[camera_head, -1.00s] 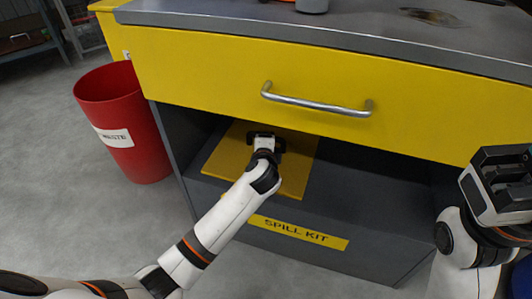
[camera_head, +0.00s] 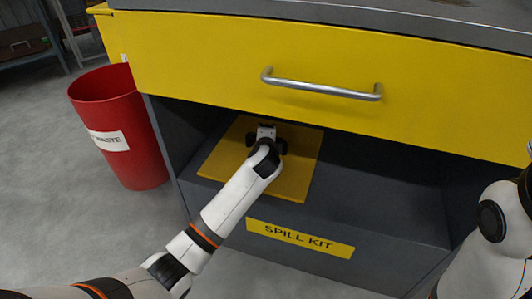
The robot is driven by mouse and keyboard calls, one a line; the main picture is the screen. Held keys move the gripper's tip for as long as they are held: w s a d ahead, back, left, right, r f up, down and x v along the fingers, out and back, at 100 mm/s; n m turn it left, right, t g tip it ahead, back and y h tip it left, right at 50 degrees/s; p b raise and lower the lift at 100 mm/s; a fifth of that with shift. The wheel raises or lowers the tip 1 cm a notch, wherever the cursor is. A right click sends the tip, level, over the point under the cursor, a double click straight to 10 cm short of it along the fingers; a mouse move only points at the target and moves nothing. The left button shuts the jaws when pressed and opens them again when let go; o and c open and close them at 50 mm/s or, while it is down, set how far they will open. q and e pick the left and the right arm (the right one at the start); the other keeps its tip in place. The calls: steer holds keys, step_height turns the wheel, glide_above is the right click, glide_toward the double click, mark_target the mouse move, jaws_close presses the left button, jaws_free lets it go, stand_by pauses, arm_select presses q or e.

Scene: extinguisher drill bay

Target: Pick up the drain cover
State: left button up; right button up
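The drain cover (camera_head: 298,178) appears to be the flat yellow square panel on the open shelf under the yellow drawer. It lies flat, with its front edge near the shelf's front. My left gripper (camera_head: 267,131) reaches into the shelf over the middle to back part of the panel. Its wrist hides part of the panel, and I cannot tell whether the fingers are open or touch it. My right arm is at the right edge, and its gripper is outside the picture.
A "SPILL KIT" label (camera_head: 300,238) marks the shelf front. A red waste bin (camera_head: 125,130) stands to the left. The shelf right of the panel is clear.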

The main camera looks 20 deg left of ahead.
arm_select(q)
jaws_close()
stand_by(1.2)
steer(key=shift+r, duration=0.15)
